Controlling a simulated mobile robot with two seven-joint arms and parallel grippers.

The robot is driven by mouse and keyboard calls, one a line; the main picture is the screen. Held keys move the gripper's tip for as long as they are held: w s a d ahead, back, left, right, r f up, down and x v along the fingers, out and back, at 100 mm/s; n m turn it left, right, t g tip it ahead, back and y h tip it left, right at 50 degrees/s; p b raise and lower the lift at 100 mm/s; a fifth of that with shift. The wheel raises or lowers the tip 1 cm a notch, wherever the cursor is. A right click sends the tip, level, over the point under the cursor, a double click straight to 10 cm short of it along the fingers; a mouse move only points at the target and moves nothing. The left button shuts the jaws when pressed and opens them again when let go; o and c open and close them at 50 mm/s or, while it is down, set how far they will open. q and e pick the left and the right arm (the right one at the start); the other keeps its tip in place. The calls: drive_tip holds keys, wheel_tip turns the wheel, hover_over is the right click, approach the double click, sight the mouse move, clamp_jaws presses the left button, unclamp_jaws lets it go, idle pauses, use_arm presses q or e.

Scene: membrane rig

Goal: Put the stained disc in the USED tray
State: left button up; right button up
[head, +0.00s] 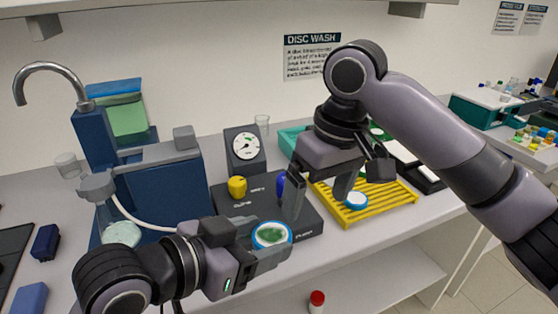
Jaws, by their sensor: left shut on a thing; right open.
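The stained disc (271,235) has a blue and white rim and a green blotched face. My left gripper (268,255) is shut on it and holds it in front of the dark pump base (312,226). My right gripper (322,197) is open and empty, above the gap between the pump base and a yellow slatted rack (400,196). A teal tray (288,141) stands behind, partly hidden by my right arm. No USED label is readable, so I cannot tell which tray bears it.
A white disc with a blue rim (356,200) lies on the yellow rack. A yellow knob (237,187), blue knob (281,186) and gauge (245,147) stand at the pump base. A blue tank with tap (162,190) stands left. A red-capped bottle (317,300) is below the bench.

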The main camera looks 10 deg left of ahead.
sight(270, 234)
drive_tip(key=s+a+r+n, duration=0.3)
drive_tip(key=s+a+r, duration=0.25)
drive_tip(key=r, duration=0.35)
drive_tip(key=shift+t, duration=0.4)
drive_tip(key=f, duration=0.8)
drive_tip(key=a+f, duration=0.1)
drive_tip(key=f, duration=0.3)
drive_tip(key=shift+w+a, duration=0.1)
drive_tip(key=shift+w, duration=0.25)
drive_tip(key=c, duration=1.1)
use_arm(q)
drive_tip(key=o, duration=1.1)
use_arm(e)
drive_tip(key=shift+c, duration=0.2)
